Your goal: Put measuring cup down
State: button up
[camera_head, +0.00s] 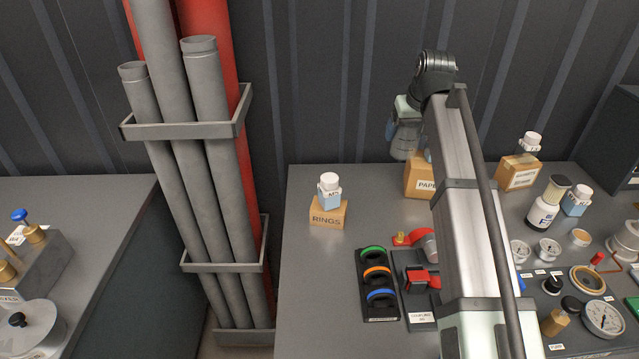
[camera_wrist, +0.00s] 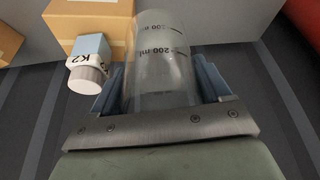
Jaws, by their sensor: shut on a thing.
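The measuring cup (camera_wrist: 160,65) is clear, with dark "200 ml" marks, in the middle of the wrist view. My gripper (camera_wrist: 162,80) is shut on it, with a blue finger on each side. In the head view my gripper (camera_head: 405,128) hangs above the back of the grey bench (camera_head: 300,270), near a cardboard box marked "PAPE…" (camera_head: 417,182). My arm covers part of that box. The cup's outline is hard to make out in the head view. I cannot tell how far its base is from the bench.
A RINGS box (camera_head: 328,216) with a bottle (camera_head: 329,190) stands left. Another bottle-topped box (camera_head: 518,172) stands right. In the wrist view, a K2 bottle (camera_wrist: 90,62) is beside the cup. A ring rack (camera_head: 376,285) and gauges (camera_head: 603,318) fill the front. The back left has free room.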

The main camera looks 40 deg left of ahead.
jog(key=s+a+n, duration=0.1)
jog(key=s+a, duration=0.4)
jog(key=a, duration=0.5)
jog(key=s+a+n, duration=0.1)
jog(key=s+a, duration=0.4)
jog(key=a, duration=0.6)
jog(key=shift+g+y, duration=0.3)
jog(key=shift+g, duration=0.1)
jog(key=shift+w+f, duration=0.2)
jog(key=shift+f, duration=7.5)
jog(key=shift+d+f, duration=0.1)
jog(key=shift+f, duration=0.05)
jog(key=o, duration=1)
jog(key=v, duration=1.2)
jog(key=shift+r, duration=0.2)
